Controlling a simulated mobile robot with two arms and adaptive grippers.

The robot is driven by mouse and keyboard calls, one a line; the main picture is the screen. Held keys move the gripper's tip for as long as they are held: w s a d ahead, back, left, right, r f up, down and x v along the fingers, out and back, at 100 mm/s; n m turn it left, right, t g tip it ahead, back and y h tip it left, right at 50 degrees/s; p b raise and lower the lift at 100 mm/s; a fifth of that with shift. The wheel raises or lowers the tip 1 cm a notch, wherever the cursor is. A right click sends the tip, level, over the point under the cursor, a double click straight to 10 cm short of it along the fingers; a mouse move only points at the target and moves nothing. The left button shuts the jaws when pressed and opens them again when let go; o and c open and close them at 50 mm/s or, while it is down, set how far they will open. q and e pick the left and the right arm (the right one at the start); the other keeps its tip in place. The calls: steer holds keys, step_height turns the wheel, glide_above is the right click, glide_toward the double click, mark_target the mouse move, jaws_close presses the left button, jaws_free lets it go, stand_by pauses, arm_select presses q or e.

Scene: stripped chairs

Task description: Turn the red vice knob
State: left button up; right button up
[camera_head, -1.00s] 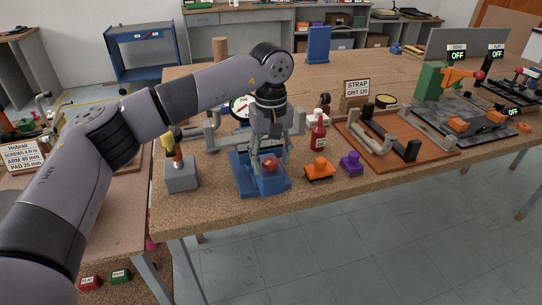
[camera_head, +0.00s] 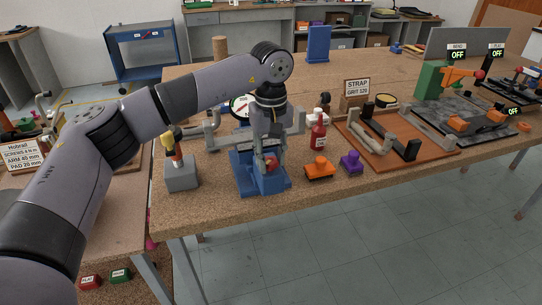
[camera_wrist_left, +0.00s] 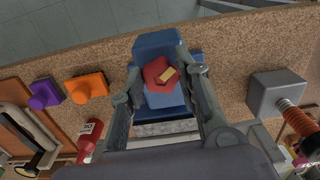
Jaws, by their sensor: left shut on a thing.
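The red vice knob (camera_head: 271,163) sits at the front of the blue vice (camera_head: 265,187) near the table's front edge. In the left wrist view the knob (camera_wrist_left: 157,72) is faceted, with a pale yellow mark set at a slant. My left gripper (camera_head: 268,159) points down from above and is shut on the knob, one finger on each side. In the head view the fingers partly cover the knob. The blue vice (camera_wrist_left: 157,44) also shows around the knob in the left wrist view. My right gripper is not in view.
A grey block (camera_head: 181,178) with an orange-handled tool stands left of the vice. A red bottle (camera_head: 318,137), an orange block (camera_head: 319,169) and a purple block (camera_head: 351,163) stand to the right. An orange-brown board (camera_head: 375,155) with grey clamp parts lies farther right.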

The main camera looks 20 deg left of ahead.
arm_select(q)
steer(key=shift+n, duration=0.3)
steer(key=n, duration=0.3)
steer(key=shift+d+n, duration=0.1)
steer(key=shift+n, duration=0.3)
steer(key=n, duration=0.3)
steer(key=shift+w+n+b, duration=0.15)
steer(key=shift+n+b, duration=0.15)
steer(key=n, duration=0.4)
steer(key=shift+w+r, duration=0.1)
steer(key=n, duration=0.4)
steer(key=shift+w, duration=0.1)
steer(key=n, duration=0.7)
steer(key=shift+w+r+b, duration=0.15)
steer(key=shift+r+b, duration=0.05)
steer(key=shift+b, duration=0.15)
steer(key=n, duration=0.6)
steer(key=shift+a+n, duration=0.3)
steer(key=shift+n, duration=0.1)
